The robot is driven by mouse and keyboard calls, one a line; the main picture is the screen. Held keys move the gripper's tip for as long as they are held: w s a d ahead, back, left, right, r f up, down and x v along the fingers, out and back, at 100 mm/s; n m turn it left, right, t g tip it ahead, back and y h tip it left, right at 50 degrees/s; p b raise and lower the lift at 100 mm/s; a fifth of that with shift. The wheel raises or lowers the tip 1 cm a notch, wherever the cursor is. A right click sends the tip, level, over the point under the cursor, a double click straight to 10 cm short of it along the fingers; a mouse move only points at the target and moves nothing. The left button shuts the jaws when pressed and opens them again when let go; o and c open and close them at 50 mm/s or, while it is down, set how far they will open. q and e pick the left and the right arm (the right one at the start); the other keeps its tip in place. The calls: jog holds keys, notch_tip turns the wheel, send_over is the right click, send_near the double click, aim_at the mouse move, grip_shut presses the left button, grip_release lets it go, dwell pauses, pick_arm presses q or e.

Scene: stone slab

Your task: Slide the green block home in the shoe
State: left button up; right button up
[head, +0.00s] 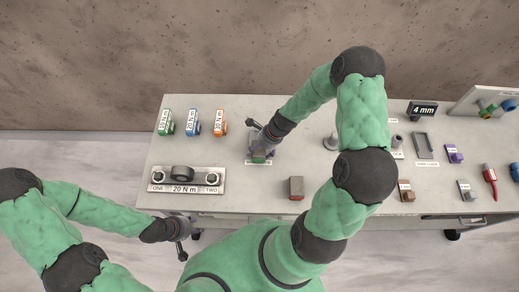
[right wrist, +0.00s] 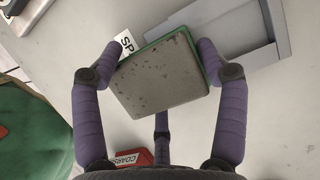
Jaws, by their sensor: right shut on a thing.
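The green block (right wrist: 160,75) is between the purple fingers of my right gripper (right wrist: 163,68), which is shut on it. Its broad grey, speckled face is toward the wrist camera, with a green edge showing at the top and right. The pale grey shoe (right wrist: 278,52), a recessed frame, lies just beyond the block at upper right. The block overlaps its near edge in the picture; I cannot tell whether they touch. In the head view the right gripper (head: 261,151) and green block (head: 259,158) are over the table's middle, mostly hiding the shoe. My left gripper (head: 184,246) is off the table's front edge, its opening unclear.
A red-topped block (head: 296,188) stands right of the right gripper. A torque board (head: 205,187) lies at front left, with green, blue and orange labelled blocks (head: 192,122) behind it. Several small parts and a grey tray (head: 424,146) fill the right side.

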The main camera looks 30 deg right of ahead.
jog(key=shift+w+d+p, duration=0.6)
jog(key=shift+w+p, duration=0.05)
jog(key=shift+w, duration=0.3)
jog(key=shift+w+d+p, duration=0.6)
jog(key=shift+w, duration=0.3)
dwell(1.4)
jog(key=o, duration=1.1)
jog(key=shift+r, duration=0.1)
jog(key=o, duration=0.3)
jog(key=shift+w, duration=0.1)
jog(key=shift+o, duration=0.2)
jog(key=v, duration=1.2)
